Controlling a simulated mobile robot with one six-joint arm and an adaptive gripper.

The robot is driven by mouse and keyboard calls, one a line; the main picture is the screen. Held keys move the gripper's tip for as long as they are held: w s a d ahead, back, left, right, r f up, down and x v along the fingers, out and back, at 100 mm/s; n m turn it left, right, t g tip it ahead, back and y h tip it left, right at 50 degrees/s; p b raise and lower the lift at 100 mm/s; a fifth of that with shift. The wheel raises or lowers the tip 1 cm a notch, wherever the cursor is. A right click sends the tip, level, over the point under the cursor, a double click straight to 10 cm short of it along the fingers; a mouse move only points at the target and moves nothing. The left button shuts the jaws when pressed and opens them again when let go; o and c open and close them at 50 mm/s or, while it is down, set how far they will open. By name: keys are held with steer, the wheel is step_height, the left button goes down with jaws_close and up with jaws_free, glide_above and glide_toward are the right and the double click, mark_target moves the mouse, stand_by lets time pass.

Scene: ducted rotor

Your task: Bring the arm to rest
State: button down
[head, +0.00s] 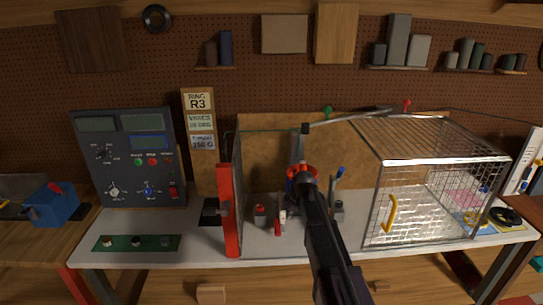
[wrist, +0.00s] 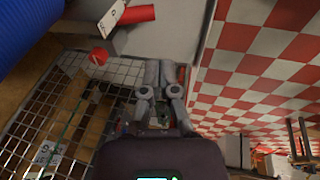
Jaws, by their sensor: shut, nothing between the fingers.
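My gripper (wrist: 160,90) shows in the middle of the wrist view, with its grey fingers drawn together and nothing held between them. In the head view my dark arm reaches up from the bottom edge, right of the middle, over the white bench (head: 210,244). Its far end is by a red-orange ring-shaped part (head: 301,167); I cannot tell whether they touch. The fingers are not clearly seen in the head view.
A wire cage (head: 440,160) with a yellow handle (head: 391,213) stands right of my arm. An upright red panel (head: 228,210) and a grey control console (head: 127,160) are to its left. Wire mesh (wrist: 50,105) and red-white checks (wrist: 260,70) flank the gripper in the wrist view.

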steer(key=s+d+f+m+g+h+b, duration=0.1)
steer(key=s+d+f+m, duration=0.1)
steer(key=s+m, duration=0.7)
steer(key=s+d+f+m+g+h+b, duration=0.1)
steer(key=s+m, duration=0.8)
steer(key=s, duration=0.9)
steer(key=shift+d+f+g+b, duration=0.4)
steer(key=shift+d+f+b, duration=0.2)
steer(key=shift+d, duration=0.6)
